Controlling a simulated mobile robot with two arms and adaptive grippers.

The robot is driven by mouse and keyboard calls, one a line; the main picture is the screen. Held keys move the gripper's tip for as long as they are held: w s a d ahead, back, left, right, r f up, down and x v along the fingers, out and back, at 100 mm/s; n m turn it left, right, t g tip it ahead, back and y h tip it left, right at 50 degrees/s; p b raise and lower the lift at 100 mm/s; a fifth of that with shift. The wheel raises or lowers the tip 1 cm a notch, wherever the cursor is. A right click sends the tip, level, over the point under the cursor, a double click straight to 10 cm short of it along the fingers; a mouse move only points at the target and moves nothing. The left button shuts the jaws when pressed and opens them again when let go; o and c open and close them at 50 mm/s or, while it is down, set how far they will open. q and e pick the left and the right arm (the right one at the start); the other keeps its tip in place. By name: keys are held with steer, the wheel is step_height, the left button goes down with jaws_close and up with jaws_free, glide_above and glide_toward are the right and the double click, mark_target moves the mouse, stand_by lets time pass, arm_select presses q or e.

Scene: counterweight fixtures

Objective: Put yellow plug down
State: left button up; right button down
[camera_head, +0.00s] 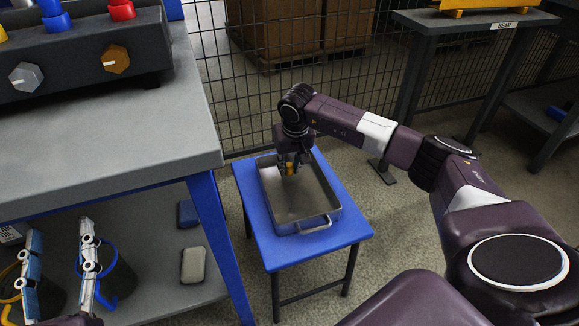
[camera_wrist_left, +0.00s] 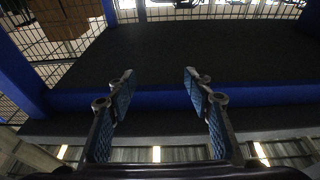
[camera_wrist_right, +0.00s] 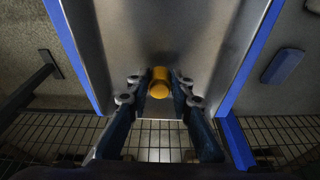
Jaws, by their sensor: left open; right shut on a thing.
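The yellow plug (camera_head: 289,169) is between the fingers of my right gripper (camera_head: 288,166), at the far end of a grey metal tray (camera_head: 318,222). In the right wrist view the plug (camera_wrist_right: 159,83) sits between both fingertips, with the tray floor behind it. I cannot tell whether the plug touches the tray floor. The tray stands on a small blue table (camera_head: 262,237). My left gripper (camera_head: 60,272) is open and empty, low at the left beside the grey workbench; its spread fingers (camera_wrist_left: 158,78) also show in the left wrist view.
The grey workbench (camera_head: 120,135) carries a dark control box (camera_head: 85,60) with coloured buttons and knobs. Its lower shelf holds a grey block (camera_head: 194,265) and a blue one (camera_head: 187,213). A wire fence (camera_head: 215,70) runs behind. The near part of the tray is empty.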

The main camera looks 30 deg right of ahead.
mark_target(289, 166)
arm_select(q)
steer(key=shift+s+d+r+t+h, duration=0.15)
steer(key=shift+r+t, duration=0.1)
steer(key=shift+r, duration=0.25)
steer(key=shift+s+a+r+t+h, duration=0.1)
steer(key=shift+r+t, duration=0.1)
steer(key=shift+r, duration=0.25)
steer(key=shift+s+d+r+t+h, duration=0.15)
steer(key=shift+r+t, duration=0.1)
steer(key=shift+r, duration=0.25)
arm_select(e)
steer(key=shift+f, duration=0.4)
steer(key=c, duration=1.7)
jaws_free()
arm_select(q)
steer(key=shift+f, duration=0.15)
steer(key=shift+f, duration=0.15)
arm_select(e)
steer(key=shift+r, duration=0.1)
